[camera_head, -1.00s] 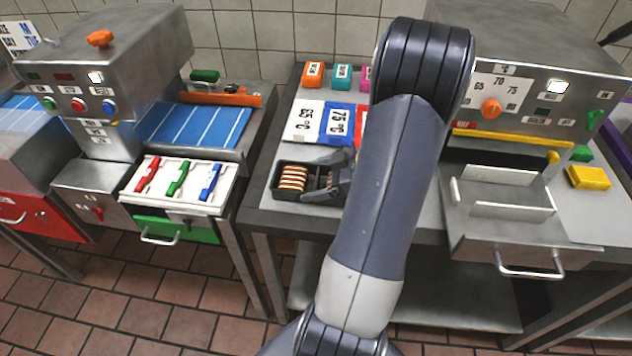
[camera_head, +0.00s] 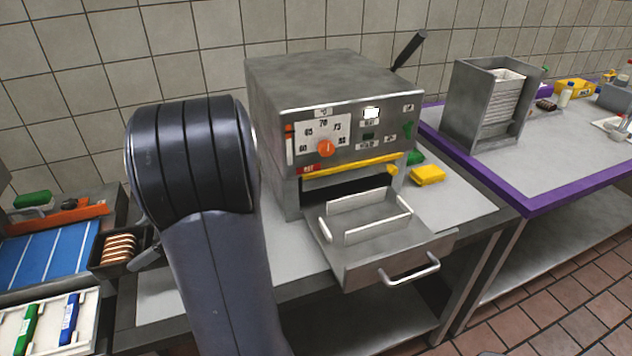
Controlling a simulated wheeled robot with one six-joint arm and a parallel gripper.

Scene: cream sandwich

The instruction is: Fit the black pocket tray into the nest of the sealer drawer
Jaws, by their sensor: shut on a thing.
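The black pocket tray (camera_head: 104,266) is at the left, with a row of cream sandwich slices (camera_head: 119,249) in it. My gripper (camera_head: 146,258) is at the tray's right side, shut on it; my arm hides most of the gripper and the tray's right part. Whether the tray touches the counter is not clear. The sealer (camera_head: 335,125) stands right of my arm. Its drawer (camera_head: 362,268) is pulled out, with white rails (camera_head: 384,224) around an empty nest. The tray is well left of the drawer, with my arm between them.
A yellow block (camera_head: 428,174) and a green one (camera_head: 415,158) lie right of the sealer. The drawer handle (camera_head: 410,270) juts out in front. A purple-edged table (camera_head: 560,187) with a metal rack (camera_head: 486,110) is at the right.

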